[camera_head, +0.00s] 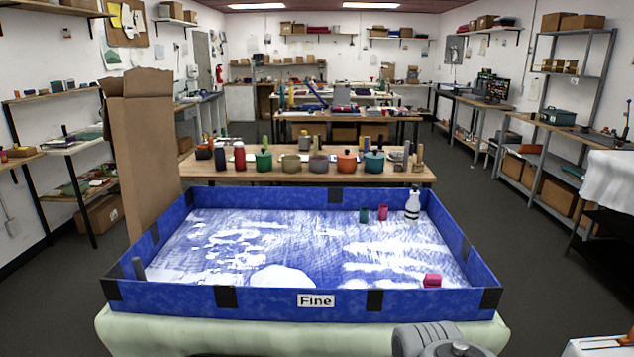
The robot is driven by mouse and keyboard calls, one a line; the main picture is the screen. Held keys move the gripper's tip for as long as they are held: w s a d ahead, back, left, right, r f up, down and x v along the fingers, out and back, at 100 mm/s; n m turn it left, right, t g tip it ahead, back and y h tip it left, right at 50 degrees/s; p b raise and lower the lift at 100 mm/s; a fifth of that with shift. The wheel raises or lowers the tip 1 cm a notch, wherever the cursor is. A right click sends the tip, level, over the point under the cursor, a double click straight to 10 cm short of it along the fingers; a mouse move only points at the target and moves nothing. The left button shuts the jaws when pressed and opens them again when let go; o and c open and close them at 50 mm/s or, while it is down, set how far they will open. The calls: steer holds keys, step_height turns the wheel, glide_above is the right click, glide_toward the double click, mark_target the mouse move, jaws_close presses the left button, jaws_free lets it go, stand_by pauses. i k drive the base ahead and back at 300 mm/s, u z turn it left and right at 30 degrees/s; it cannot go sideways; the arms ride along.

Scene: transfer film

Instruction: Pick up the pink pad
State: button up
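A small pink block-like thing (432,281), which looks like the pink pad, lies inside the blue-walled tray (268,297) near its front right wall. Its lower part is partly hidden by that wall. A small pink cup-shaped thing (383,212) stands at the back right of the tray, beside a dark green one (364,215). A grey part of my arm shows at the bottom edge, right of the middle, outside the tray. My gripper's fingers are not in view.
A white bottle with dark bands (412,206) stands in the back right corner of the tray. A grey peg (139,268) is at the front left. A tall cardboard piece (146,150) rises at the left. Pots line the table behind. The tray's middle is clear.

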mark_target(430, 280)
steer(key=z, duration=0.6)
steer(key=i, duration=1.1)
steer(key=z, duration=1.05)
steer(key=i, duration=0.5)
steer(key=u, duration=0.1)
